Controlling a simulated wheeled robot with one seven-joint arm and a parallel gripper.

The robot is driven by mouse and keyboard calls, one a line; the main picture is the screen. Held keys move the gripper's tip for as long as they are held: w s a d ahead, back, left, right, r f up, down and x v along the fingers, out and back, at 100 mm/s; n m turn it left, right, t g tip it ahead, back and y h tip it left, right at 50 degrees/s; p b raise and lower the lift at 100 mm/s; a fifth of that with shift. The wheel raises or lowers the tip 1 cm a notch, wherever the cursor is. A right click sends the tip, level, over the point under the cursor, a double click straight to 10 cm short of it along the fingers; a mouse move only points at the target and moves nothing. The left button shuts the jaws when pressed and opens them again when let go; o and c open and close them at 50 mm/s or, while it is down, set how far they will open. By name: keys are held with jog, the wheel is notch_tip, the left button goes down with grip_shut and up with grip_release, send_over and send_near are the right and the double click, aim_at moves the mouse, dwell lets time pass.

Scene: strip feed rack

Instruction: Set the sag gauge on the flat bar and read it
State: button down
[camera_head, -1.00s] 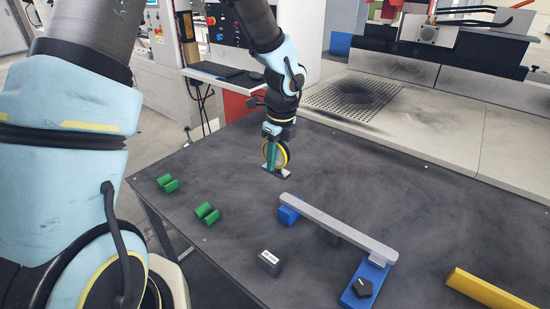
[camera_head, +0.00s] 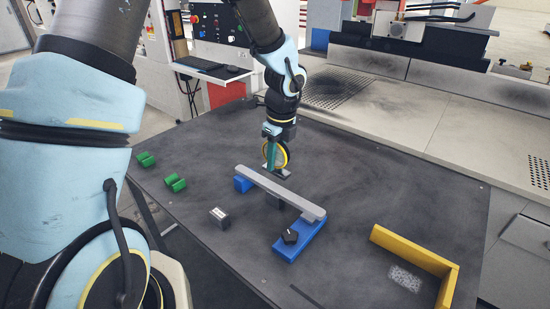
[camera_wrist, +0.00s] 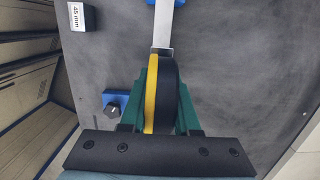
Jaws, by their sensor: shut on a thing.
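My gripper (camera_head: 277,135) is shut on the sag gauge (camera_head: 281,156), a round dark dial with a yellow rim and grey feet. In the wrist view the gauge (camera_wrist: 161,95) sits upright between the green fingers.
A small block (camera_head: 219,216) stands in front of the bar; its label reads 45 mm in the wrist view (camera_wrist: 80,17). Green V-shaped pieces (camera_head: 175,183) lie at the left. A yellow angled rail (camera_head: 415,250) stands at the right beside a speckled patch. The dark table beyond the bar is clear.

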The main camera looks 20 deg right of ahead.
aim_at(276, 169)
notch_tip(276, 169, down, 4)
jog(key=b, duration=0.4)
jog(key=shift+f, duration=0.65)
jog(key=shift+f, duration=0.15)
dwell(1.4)
jog(key=c, duration=0.6)
grip_release()
jog(key=shift+o, duration=0.2)
